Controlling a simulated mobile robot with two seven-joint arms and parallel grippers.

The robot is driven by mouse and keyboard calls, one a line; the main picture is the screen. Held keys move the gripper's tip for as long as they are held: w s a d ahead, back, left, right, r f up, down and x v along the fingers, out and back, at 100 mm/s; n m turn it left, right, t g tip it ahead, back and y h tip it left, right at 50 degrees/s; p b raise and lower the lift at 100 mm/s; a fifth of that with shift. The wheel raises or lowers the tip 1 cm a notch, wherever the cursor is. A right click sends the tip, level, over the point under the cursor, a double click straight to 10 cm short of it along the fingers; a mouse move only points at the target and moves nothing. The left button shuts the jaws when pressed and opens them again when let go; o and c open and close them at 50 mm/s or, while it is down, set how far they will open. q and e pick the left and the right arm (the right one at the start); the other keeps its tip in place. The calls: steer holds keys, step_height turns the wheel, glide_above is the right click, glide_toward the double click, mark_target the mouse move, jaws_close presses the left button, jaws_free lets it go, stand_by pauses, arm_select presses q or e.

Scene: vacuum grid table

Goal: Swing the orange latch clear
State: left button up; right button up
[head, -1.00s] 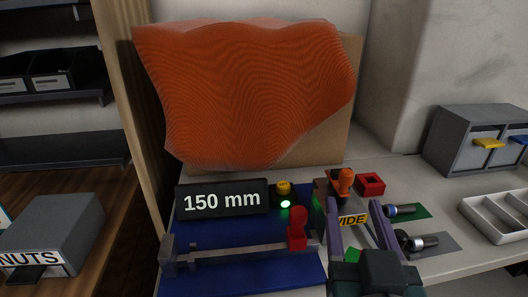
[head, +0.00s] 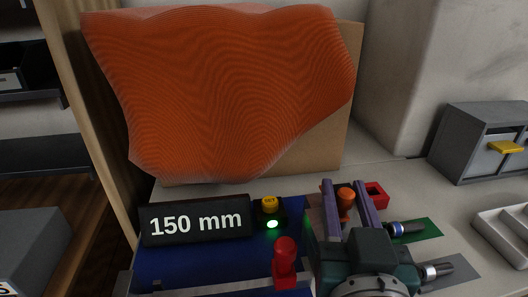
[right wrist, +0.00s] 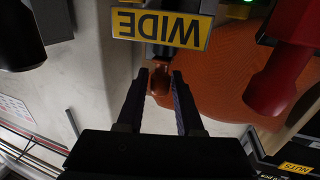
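The orange latch (head: 346,203) has a rounded knob and stands at the right side of the blue base. My right gripper (head: 344,184) reaches over it, with one purple finger on each side of the knob. In the right wrist view the latch (right wrist: 160,84) shows darker orange between the two fingertips (right wrist: 160,73), with narrow gaps at its sides. The gripper is open. The latch's lower part is hidden by the fingers and the gripper body. My left gripper is out of view.
A red-knobbed clamp (head: 285,258), a yellow button with a green light (head: 272,215) and a "150 mm" sign (head: 196,222) are to the left. A red block (head: 377,194) and dark cylinders (head: 407,228) are close on the right. A wavy orange sheet (head: 225,90) stands behind.

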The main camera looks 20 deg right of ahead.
jaws_close()
